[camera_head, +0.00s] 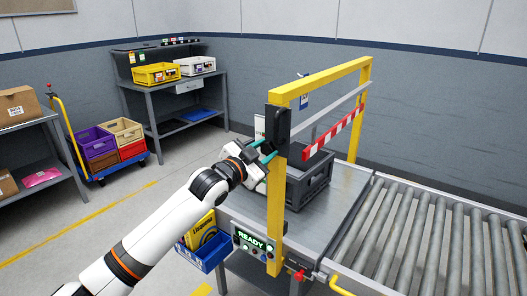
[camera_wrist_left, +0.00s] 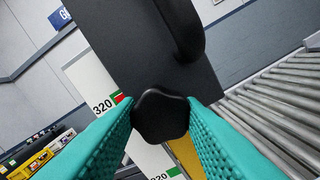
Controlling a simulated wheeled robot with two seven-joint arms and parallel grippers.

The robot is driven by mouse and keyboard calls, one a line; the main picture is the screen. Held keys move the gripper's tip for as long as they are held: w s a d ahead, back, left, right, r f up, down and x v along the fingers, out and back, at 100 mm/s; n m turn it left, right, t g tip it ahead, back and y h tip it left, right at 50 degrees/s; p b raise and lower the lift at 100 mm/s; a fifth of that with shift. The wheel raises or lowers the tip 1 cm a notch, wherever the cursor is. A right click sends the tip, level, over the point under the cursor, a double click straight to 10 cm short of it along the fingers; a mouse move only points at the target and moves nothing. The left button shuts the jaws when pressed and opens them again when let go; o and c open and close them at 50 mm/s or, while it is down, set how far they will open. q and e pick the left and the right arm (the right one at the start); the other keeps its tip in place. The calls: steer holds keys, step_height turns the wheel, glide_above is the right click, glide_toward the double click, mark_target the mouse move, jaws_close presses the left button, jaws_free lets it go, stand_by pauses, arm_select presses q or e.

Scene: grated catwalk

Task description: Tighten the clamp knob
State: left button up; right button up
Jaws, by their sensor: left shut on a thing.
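The clamp knob is a black, lobed knob (camera_wrist_left: 161,117) below a dark plate with a black handle (camera_wrist_left: 184,30) in the left wrist view. My left gripper (camera_wrist_left: 161,122) has teal ribbed fingers, one on each side of the knob, shut on it. In the head view my left gripper (camera_head: 267,155) reaches the dark clamp plate (camera_head: 278,123) on the near yellow post of the frame; the knob is hidden there or too small to tell. A white scale with red and green marks and "320" (camera_wrist_left: 103,105) shows behind the knob. My right gripper is not in view.
The yellow gantry frame (camera_head: 325,82) carries a red-and-white striped bar (camera_head: 333,134) and stands over a metal table with a dark grey crate (camera_head: 312,178). A roller conveyor (camera_head: 425,235) lies right. A "READY" panel (camera_head: 252,241) and blue bin (camera_head: 205,251) sit below.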

arm_select(q)
steer(key=o, duration=1)
steer(key=shift+s+a, duration=0.1)
steer(key=shift+s+a+f, duration=0.1)
steer(key=shift+s+a, duration=0.1)
steer(key=shift+s, duration=0.1)
steer(key=b+v, duration=0.2)
steer(key=v, duration=0.9)
